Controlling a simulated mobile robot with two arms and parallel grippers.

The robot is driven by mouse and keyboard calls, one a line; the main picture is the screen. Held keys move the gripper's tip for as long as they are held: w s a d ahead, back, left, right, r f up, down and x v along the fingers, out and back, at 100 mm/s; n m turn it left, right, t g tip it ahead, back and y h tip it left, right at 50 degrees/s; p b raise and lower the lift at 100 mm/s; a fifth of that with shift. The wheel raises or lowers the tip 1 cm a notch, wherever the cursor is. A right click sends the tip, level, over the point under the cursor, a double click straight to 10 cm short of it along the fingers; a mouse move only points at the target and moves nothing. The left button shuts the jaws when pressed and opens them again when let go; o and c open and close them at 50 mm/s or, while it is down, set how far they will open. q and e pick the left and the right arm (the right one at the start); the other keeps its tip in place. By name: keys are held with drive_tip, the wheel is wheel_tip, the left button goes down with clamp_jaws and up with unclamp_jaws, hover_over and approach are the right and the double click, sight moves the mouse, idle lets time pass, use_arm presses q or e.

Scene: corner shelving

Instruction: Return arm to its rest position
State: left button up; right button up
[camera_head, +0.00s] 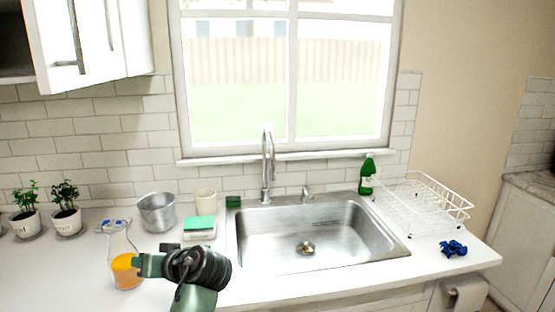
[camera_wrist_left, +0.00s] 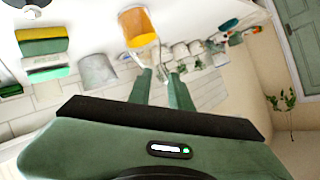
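My left gripper (camera_head: 142,264) reaches in over the front of the counter, with its fingers pointing left. In the left wrist view its two green fingers (camera_wrist_left: 160,76) stand apart with nothing between them. A glass carafe with orange liquid (camera_head: 124,268) stands on the counter right by the fingertips in the head view. In the wrist view the carafe (camera_wrist_left: 138,28) is beyond the fingertips; whether they touch it I cannot tell. My right gripper is not in view.
The steel sink (camera_head: 300,232) is to the right, with a green bottle (camera_head: 367,174), a white dish rack (camera_head: 425,196) and a blue cloth (camera_head: 453,248).

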use_arm(q)
drive_tip(key=s+d+f+m+g+h, duration=0.1)
drive_tip(key=s+d+f+m+h, duration=0.15)
drive_tip(key=s+f, duration=0.65)
drive_tip(key=s+d+f+m+h, duration=0.15)
drive_tip(key=s+f+h, duration=0.25)
drive_tip(key=s+f, duration=0.5)
drive_tip(key=s+d+f+m+g+h, duration=0.1)
drive_tip(key=s+d+f+m+h, duration=0.15)
drive_tip(key=s, duration=0.65)
drive_tip(key=s+d+f+m+g+h, duration=0.1)
drive_tip(key=s+d+f+h, duration=0.25)
drive_tip(key=s, duration=0.55)
wheel_tip(320, 180, down, 25)
drive_tip(key=g, duration=0.2)
drive_tip(key=s+a+f+g+y, duration=0.1)
drive_tip(key=s+a+f, duration=0.2)
drive_tip(key=s+f, duration=1.4)
drive_tip(key=shift+s+f, duration=0.25)
drive_tip(key=shift+s, duration=0.2)
